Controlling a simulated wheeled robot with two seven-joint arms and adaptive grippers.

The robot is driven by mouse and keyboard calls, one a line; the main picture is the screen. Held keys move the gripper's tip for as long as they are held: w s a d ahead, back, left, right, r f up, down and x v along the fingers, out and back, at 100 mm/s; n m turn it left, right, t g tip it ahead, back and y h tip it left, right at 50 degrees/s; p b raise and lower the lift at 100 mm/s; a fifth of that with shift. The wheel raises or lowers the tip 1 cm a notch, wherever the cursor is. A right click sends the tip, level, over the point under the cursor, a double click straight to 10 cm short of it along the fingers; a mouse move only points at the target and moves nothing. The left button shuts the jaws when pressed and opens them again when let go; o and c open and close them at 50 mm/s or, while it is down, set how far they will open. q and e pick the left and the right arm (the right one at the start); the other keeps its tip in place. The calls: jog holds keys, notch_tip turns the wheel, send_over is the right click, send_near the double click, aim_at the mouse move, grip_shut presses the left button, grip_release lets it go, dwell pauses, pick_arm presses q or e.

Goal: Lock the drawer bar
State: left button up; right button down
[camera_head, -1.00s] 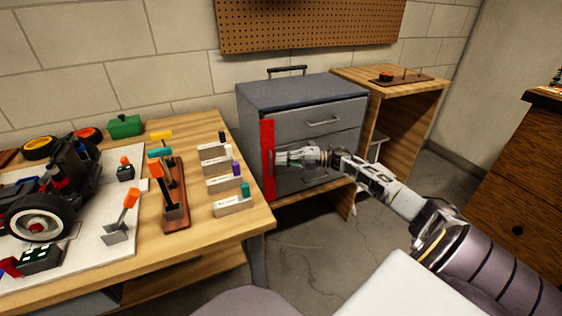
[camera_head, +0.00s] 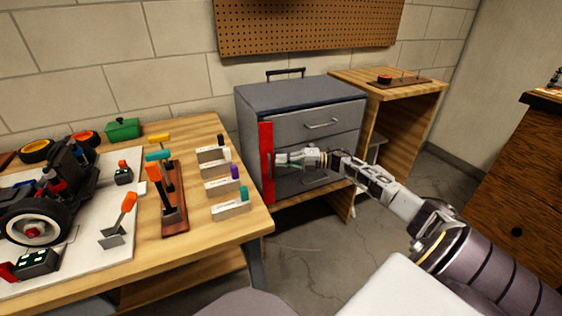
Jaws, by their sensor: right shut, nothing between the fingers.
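The red drawer bar (camera_head: 266,143) stands upright along the left front edge of the grey drawer cabinet (camera_head: 285,101). My right gripper (camera_head: 279,160) is shut and empty, with its fingertips at the bar's right side, about mid-height. I cannot tell whether the fingertips touch the bar. The upper drawer handle (camera_head: 322,125) shows above my right arm, and the lower part of the drawer fronts is partly hidden by the gripper. The drawers look closed. My left gripper is not in view.
A wooden workbench (camera_head: 200,135) on the left holds a toy car (camera_head: 50,195), a screwdriver rack (camera_head: 174,215) and several labelled blocks. A wooden side table (camera_head: 425,86) stands right of the cabinet. A dark brown dresser (camera_head: 520,180) is at the far right.

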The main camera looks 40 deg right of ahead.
jog(key=v, duration=1.1)
jog(key=shift+s+d, duration=0.2)
dwell(0.4)
